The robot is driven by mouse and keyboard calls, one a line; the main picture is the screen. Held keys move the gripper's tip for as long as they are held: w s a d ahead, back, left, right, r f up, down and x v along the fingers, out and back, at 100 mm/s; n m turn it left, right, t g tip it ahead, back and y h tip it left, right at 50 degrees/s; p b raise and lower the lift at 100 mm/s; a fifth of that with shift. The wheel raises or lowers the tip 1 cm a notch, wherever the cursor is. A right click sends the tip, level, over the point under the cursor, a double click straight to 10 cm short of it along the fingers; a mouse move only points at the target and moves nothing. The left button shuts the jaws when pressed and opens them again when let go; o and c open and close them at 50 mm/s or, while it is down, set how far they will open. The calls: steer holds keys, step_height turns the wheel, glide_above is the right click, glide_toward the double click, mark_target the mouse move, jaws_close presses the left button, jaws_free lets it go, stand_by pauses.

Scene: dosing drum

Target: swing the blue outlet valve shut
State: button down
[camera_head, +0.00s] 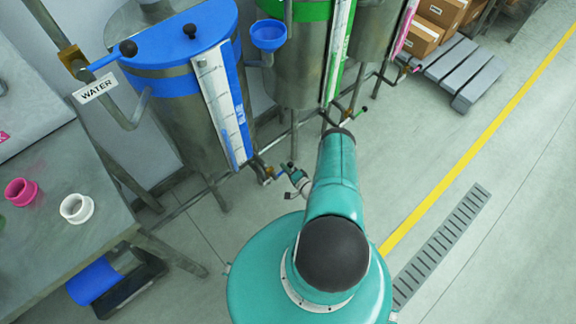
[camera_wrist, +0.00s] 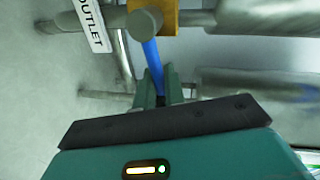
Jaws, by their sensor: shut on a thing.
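The blue outlet valve handle (camera_wrist: 152,58) runs down from a brass valve body (camera_wrist: 168,16) in the wrist view. It lies roughly across the grey pipe there. My gripper (camera_wrist: 158,88) is shut on the free end of the handle, with a teal finger on each side; the tip is partly hidden between them. In the head view the valve's brass body (camera_head: 267,172) sits low beside the blue-banded tank (camera_head: 172,84), and my gripper (camera_head: 286,170) is at it. The handle is too small there to read its angle. An OUTLET tag (camera_wrist: 92,22) hangs left of the valve.
A second brass valve with a WATER tag (camera_head: 95,89) and a blue handle is at upper left. A green-banded tank (camera_head: 300,75) stands close right of the blue one. A metal table (camera_head: 60,245) is at left.

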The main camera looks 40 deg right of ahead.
steer(key=shift+d+f+m, duration=0.1)
steer(key=shift+f+m, duration=0.25)
steer(key=shift+m, duration=0.35)
steer(key=shift+f+y, duration=0.1)
steer(key=shift+y, duration=0.2)
steer(key=shift+f, duration=0.1)
steer(key=c, duration=1.6)
jaws_free()
steer(key=shift+o, duration=0.2)
steer(key=s+r, duration=0.2)
steer(key=s, duration=1.1)
steer(key=shift+s+r, duration=0.3)
steer(key=shift+r, duration=0.1)
